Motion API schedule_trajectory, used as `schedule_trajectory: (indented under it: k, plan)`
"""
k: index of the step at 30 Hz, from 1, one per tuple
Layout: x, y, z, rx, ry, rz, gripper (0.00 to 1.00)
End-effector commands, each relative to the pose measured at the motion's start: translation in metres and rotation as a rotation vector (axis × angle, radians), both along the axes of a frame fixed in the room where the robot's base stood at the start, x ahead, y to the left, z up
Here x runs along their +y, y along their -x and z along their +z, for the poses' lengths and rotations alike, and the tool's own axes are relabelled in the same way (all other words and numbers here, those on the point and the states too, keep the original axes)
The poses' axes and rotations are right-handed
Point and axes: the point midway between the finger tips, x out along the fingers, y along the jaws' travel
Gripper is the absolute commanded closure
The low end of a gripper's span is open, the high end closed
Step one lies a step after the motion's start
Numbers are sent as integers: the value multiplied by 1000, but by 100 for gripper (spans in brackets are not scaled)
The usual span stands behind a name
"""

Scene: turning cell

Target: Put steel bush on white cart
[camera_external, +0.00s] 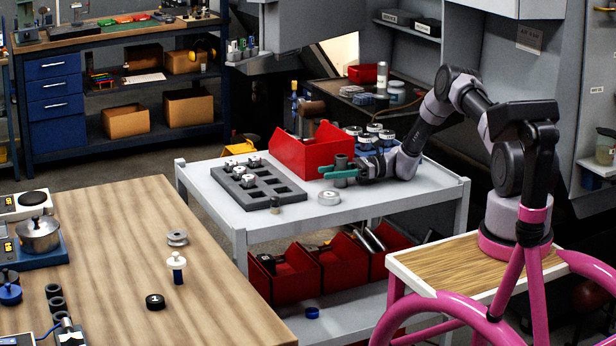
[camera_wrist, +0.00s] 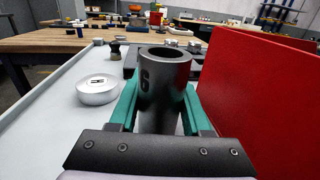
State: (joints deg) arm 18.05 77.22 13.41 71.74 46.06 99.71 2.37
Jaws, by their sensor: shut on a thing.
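The steel bush (camera_external: 341,161) is a dark grey hollow cylinder, upright, with its open bore facing up. In the wrist view the bush (camera_wrist: 164,80) stands between the two green fingers, with a dark mark on its side. My gripper (camera_external: 340,173) is shut on it, and it also shows in the wrist view (camera_wrist: 160,108). The bush is over the white cart's top (camera_external: 400,197), just in front of a red bin (camera_external: 305,158). Its lower end is hidden by the fingers, so I cannot tell whether it touches the cart.
A white round part (camera_external: 329,198) lies on the cart close to my gripper. A grey slotted tray (camera_external: 258,187) with several parts is to the left. Several capped jars (camera_external: 372,135) stand behind. A wooden table (camera_external: 120,250) stands at left.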

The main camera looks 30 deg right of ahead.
Motion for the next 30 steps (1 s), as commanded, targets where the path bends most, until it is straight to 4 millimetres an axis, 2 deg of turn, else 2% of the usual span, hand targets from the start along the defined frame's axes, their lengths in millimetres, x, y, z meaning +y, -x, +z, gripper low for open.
schedule_trajectory:
  k: [14,15,17,26,30]
  plan:
    - [0,1,-14,5,-2,0,100]
    - [0,2,-16,6,-1,0,44]
    - [0,2,-16,7,0,1,22]
    - [0,3,-16,9,0,1,22]
    - [0,3,-6,9,1,1,22]
